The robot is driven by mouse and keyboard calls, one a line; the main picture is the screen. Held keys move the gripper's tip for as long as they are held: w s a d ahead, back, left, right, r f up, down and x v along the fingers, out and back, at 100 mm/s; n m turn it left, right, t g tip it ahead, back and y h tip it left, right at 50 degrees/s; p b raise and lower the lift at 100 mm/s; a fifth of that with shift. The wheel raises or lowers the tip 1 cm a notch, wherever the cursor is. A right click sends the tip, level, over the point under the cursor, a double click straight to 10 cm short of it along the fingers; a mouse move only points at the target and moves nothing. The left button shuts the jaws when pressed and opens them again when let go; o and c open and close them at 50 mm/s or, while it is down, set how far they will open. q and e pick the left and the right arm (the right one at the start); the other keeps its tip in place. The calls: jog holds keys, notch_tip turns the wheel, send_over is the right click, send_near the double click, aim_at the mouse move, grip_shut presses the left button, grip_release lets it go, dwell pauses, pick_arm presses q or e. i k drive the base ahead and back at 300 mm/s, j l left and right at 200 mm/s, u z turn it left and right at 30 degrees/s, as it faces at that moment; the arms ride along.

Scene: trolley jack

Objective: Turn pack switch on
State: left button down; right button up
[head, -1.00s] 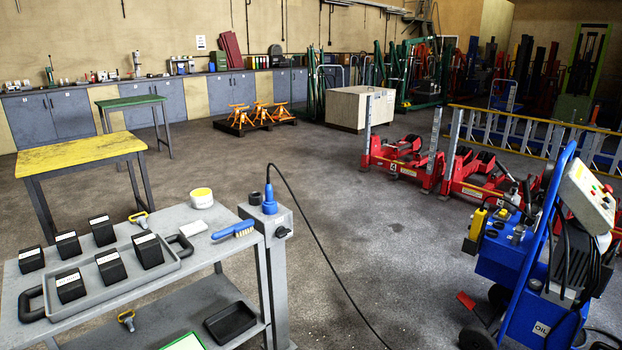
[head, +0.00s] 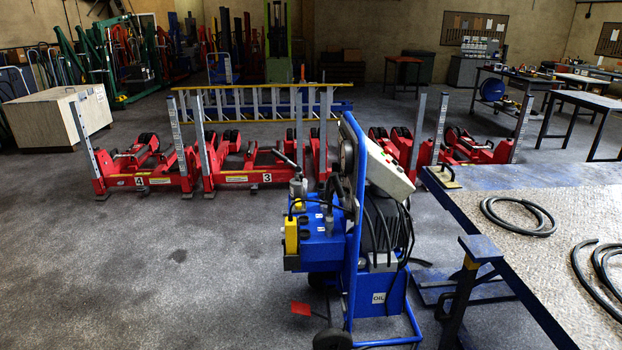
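A blue hydraulic power pack (head: 325,243) on a wheeled blue trolley (head: 357,225) stands on the floor a little right of centre in the head view. A light grey control box (head: 388,170) is fixed at the top of the trolley and faces away to the right. I cannot make out a pack switch on it from here. Dark hoses (head: 385,222) hang below the box, and a label reading OIL (head: 378,297) is low on the trolley. Neither of my grippers is in view.
Red jacks (head: 235,170) with grey posts stand in a row behind the pack. A large metal-topped table (head: 520,240) with black hoses (head: 519,216) is close on the right. A pale crate (head: 45,122) is at the left. The floor (head: 150,270) at front left is clear.

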aim_at(336, 167)
jog(key=i+j+z, duration=0.2)
jog(key=j+z, duration=0.2)
jog(key=i+j+z, duration=0.2)
jog(key=j, duration=0.2)
jog(key=i+j+z, duration=0.15)
jog(key=z, duration=0.25)
jog(key=i+j+z, duration=0.1)
jog(key=j+z, duration=0.25)
jog(key=i+j+z, duration=0.1)
jog(key=z, duration=0.3)
